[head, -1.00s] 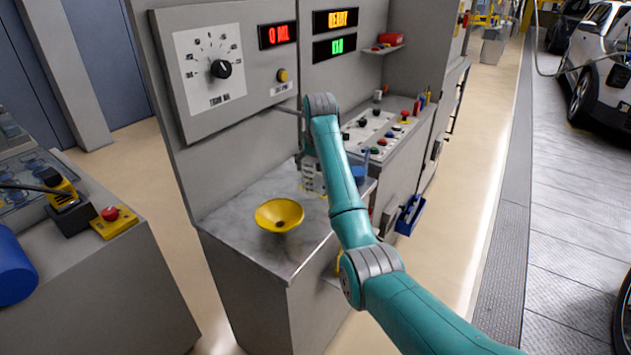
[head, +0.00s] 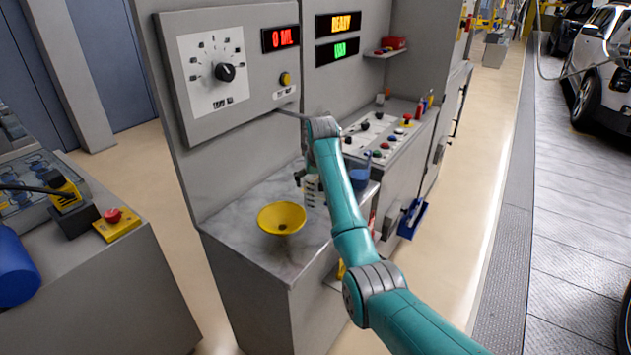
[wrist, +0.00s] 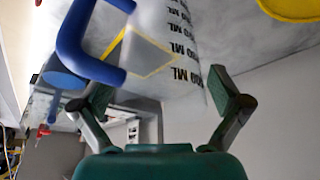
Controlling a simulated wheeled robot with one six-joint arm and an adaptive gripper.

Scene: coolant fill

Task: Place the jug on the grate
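The clear jug (wrist: 185,60) with black ML marks and a blue handle (wrist: 80,45) fills the upper middle of the wrist view, with its print upside down. In the head view the jug (head: 313,190) stands on the grey counter (head: 238,215), partly hidden behind my arm. My gripper (wrist: 165,93) is open, its two green-padded fingers spread at the jug's near side. A small gap shows at the right finger; contact at the left finger is unclear. The gripper is mostly hidden in the head view. I cannot make out the grate.
A dial panel (head: 222,72) with displays stands behind, and a button console (head: 385,130) is to the right. A blue bin (head: 412,218) hangs at the cabinet's right side. The floor beyond is clear.

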